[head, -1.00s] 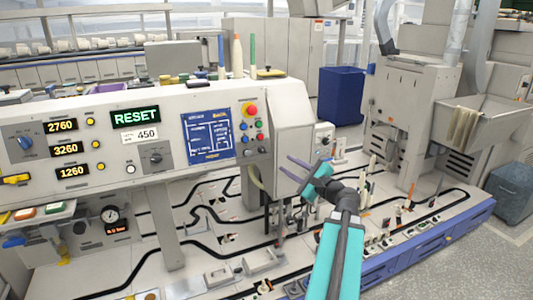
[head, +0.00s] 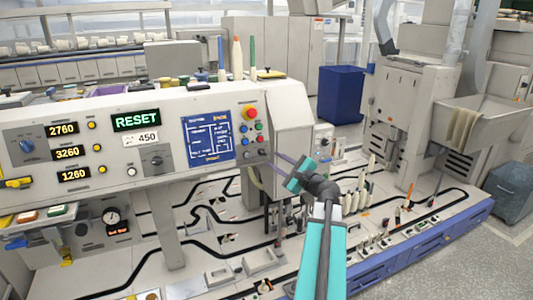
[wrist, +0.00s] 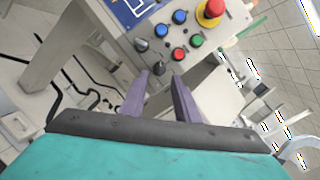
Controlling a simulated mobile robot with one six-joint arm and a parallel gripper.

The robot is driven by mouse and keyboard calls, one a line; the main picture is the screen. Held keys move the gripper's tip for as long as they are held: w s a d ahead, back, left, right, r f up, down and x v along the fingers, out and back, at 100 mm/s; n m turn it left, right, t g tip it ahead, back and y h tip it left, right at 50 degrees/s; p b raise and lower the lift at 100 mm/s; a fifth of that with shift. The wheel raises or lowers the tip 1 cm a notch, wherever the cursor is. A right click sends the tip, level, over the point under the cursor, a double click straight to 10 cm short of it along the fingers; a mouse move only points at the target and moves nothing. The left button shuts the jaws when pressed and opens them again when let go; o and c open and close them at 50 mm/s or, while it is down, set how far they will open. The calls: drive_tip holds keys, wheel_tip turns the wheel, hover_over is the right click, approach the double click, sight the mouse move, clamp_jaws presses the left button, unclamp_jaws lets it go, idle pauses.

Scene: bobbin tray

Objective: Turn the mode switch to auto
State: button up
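My gripper (head: 264,162) is open, its two purple fingers reaching toward the lower right corner of the sloped control panel (head: 60,190). In the wrist view my gripper (wrist: 161,76) has a small dark knob (wrist: 158,68) between and just beyond its fingertips; contact cannot be told. No label marks either as the mode switch.
A red mushroom button (wrist: 211,11) and several blue, green and red buttons (wrist: 179,17) sit close to the knobs. A blue-screened display (head: 208,137) is left of them. A green RESET display (head: 135,119) is lit. A blue bin (head: 341,95) stands behind.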

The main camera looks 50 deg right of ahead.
sight(264, 153)
drive_tip(key=shift+w+d+p, duration=0.2)
drive_tip(key=shift+w+p, duration=0.15)
drive_tip(key=shift+w, duration=0.8)
drive_tip(key=shift+w+d+p, duration=0.15)
drive_tip(key=shift+w+p, duration=0.15)
drive_tip(key=shift+w, duration=0.9)
drive_tip(key=shift+w+d+p, duration=0.2)
drive_tip(key=shift+w+p, duration=0.15)
drive_tip(key=shift+w, duration=0.8)
drive_tip(key=shift+c, duration=0.2)
clamp_jaws()
